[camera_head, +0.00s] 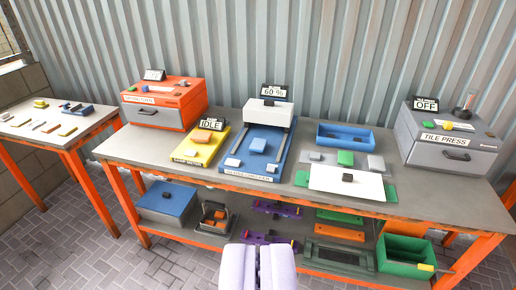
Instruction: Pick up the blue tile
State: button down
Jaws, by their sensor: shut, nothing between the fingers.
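My gripper (257,268) shows at the bottom middle as two pale lavender fingers. They are side by side, shut and empty, in front of the workbench and well away from the things on it. A small flat blue piece (258,145), which looks like the blue tile, lies on the bed of the blue machine (282,167) at the middle of the bench. The machine's white bridge (268,113) stands behind the piece. The blue piece is unobstructed from this view.
The grey workbench (130,148) has orange legs. On it are an orange oven-like box (160,117), a yellow device (205,150), a blue tray (343,136), a white board (330,183) and a grey tile press (425,135). Bins and parts fill the lower shelf. A side table (95,118) stands left.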

aim_at(259, 145)
jog(key=i+z, duration=0.15)
jog(key=z, duration=0.4)
jog(key=i+j+z, duration=0.2)
jog(key=i+j, duration=0.15)
jog(key=i+j+z, duration=0.25)
jog(key=j, duration=0.25)
jog(key=i+j+z, duration=0.2)
jog(key=i+j, duration=0.4)
jog(key=j, duration=0.15)
jog(key=i+j, duration=0.2)
jog(key=j, duration=0.2)
jog(key=i+j, duration=0.2)
jog(key=j, duration=0.15)
jog(key=i+j, duration=0.2)
jog(key=j, duration=0.2)
jog(key=i+j, duration=0.2)
jog(key=j, duration=0.15)
jog(key=z, duration=0.05)
